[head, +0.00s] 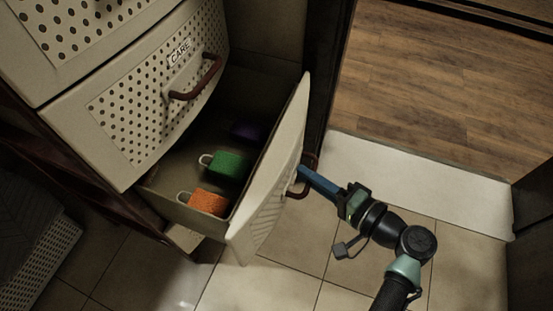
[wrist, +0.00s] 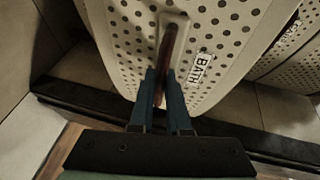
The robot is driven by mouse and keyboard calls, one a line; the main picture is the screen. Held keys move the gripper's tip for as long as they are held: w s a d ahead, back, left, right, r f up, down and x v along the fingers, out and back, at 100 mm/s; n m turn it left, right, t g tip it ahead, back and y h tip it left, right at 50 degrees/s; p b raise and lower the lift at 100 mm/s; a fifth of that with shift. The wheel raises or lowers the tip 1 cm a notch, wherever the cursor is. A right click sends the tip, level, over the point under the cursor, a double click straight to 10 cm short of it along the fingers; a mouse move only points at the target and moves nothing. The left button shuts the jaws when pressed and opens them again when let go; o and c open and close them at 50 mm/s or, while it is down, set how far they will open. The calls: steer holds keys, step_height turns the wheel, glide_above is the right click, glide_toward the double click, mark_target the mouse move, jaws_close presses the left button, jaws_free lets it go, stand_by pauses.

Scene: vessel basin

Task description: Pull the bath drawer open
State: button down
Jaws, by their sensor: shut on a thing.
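The bath drawer (head: 268,178) stands pulled out below the drawer marked CARE. Its cream front also shows in the wrist view (wrist: 215,35), with round holes and a BATH label (wrist: 199,67). My gripper (head: 305,176) is at the outer side of this front. In the wrist view its two blue fingers (wrist: 160,82) are shut on the brown drawer handle (wrist: 169,48), one on each side of it. Inside the drawer lie an orange block (head: 208,202) and a green block (head: 231,166), each with a pale loop, and a dark purple thing (head: 246,130).
The CARE drawer (head: 130,110) above is shut, with its own brown handle (head: 197,80). A dark post (head: 325,75) stands just behind the open drawer. A white threshold (head: 420,180) and wood floor lie beyond. The tiled floor (head: 285,285) in front is clear.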

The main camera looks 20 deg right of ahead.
steer(key=s+d, duration=0.4)
steer(key=d, duration=0.1)
steer(key=shift+d, duration=0.15)
steer(key=c, duration=1.2)
jaws_free()
steer(key=shift+w, duration=0.1)
steer(key=shift+o, duration=0.2)
steer(key=p+v, duration=0.5)
steer(key=v, duration=0.8)
